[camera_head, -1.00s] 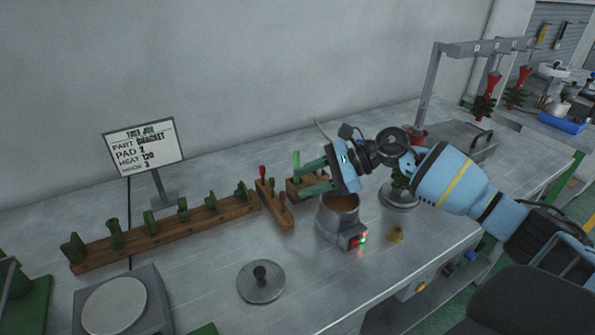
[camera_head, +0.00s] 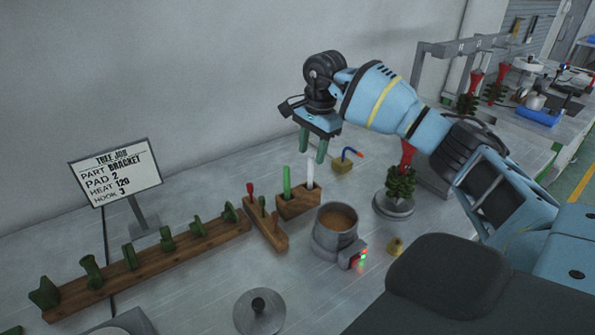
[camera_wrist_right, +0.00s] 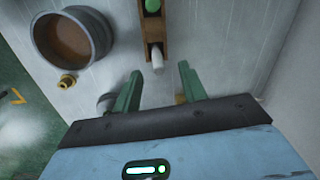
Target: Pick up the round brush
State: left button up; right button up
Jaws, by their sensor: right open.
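A wooden holder (camera_head: 299,206) stands on the metal bench with an upright green stick (camera_head: 287,183) and an upright white stick (camera_head: 310,174). The white stick may be the round brush; its bristles are too small to make out. My right gripper (camera_head: 312,156) is open and empty, pointing down just above the white stick. In the right wrist view the white stick's tip (camera_wrist_right: 157,56) lies just beyond the gap between the green fingers, with the green stick (camera_wrist_right: 153,6) farther off. I cannot tell whether the fingers overlap the tip in height. My left gripper is out of view.
A heated wax pot (camera_head: 331,238) stands right of the holder. A smaller wooden rack (camera_head: 266,229) with a red-handled tool is on the left. A green wax tree (camera_head: 401,184) and a small block with a blue bent rod (camera_head: 343,166) are on the right.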

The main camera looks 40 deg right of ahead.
aim_at(310, 189)
jog(key=shift+s+a+r, duration=0.1)
jog(key=shift+a+r, duration=0.05)
jog(key=shift+r, duration=0.1)
jog(key=shift+a+f+g+h, duration=0.1)
jog(key=shift+f+g+h, duration=0.05)
jog(key=shift+g+h, duration=0.15)
jog(key=shift+s+f, duration=0.15)
jog(key=shift+f, duration=0.6)
jog(key=shift+w+d+f+p, duration=0.1)
jog(key=shift+w+f+p, duration=0.1)
jog(key=shift+f, duration=1.4)
jog(key=shift+w+d+f+p, duration=0.1)
jog(key=shift+w+f+p, duration=0.1)
jog(key=shift+f, duration=1.35)
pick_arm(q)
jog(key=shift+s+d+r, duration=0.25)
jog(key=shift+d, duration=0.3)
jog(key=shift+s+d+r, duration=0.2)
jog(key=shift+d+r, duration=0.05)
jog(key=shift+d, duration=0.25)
pick_arm(e)
grip_shut()
